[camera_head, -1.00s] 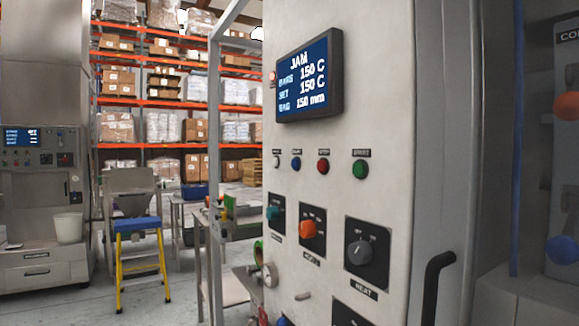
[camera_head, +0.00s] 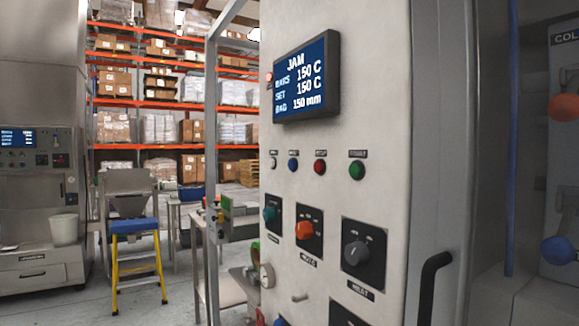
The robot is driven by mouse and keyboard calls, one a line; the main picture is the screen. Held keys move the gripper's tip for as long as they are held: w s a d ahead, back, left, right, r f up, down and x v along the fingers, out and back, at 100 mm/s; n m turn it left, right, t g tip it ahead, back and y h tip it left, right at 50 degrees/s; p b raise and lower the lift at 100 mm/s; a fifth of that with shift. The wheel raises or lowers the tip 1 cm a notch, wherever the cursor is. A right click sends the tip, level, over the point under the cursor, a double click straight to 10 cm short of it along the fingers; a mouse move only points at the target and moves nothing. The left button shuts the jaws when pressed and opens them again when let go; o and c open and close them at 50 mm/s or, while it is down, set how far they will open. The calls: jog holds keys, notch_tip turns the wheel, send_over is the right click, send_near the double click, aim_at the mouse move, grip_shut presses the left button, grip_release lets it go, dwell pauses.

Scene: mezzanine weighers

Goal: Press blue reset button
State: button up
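A row of small round buttons sits on the pale upright control panel (camera_head: 385,120), below its screen. The blue button (camera_head: 293,165) is second from the left, between a white button (camera_head: 273,162) and a red button (camera_head: 320,167). A green button (camera_head: 356,170) is at the right end. The labels above them are too small to read surely. The screen (camera_head: 306,78) shows "JAM" and several readings. Another blue round part (camera_head: 281,321) shows partly at the bottom edge. My gripper is not in view.
Below the buttons are teal (camera_head: 270,214), orange (camera_head: 304,230) and grey (camera_head: 356,252) knobs. A black handle (camera_head: 428,285) stands out at the panel's lower right.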

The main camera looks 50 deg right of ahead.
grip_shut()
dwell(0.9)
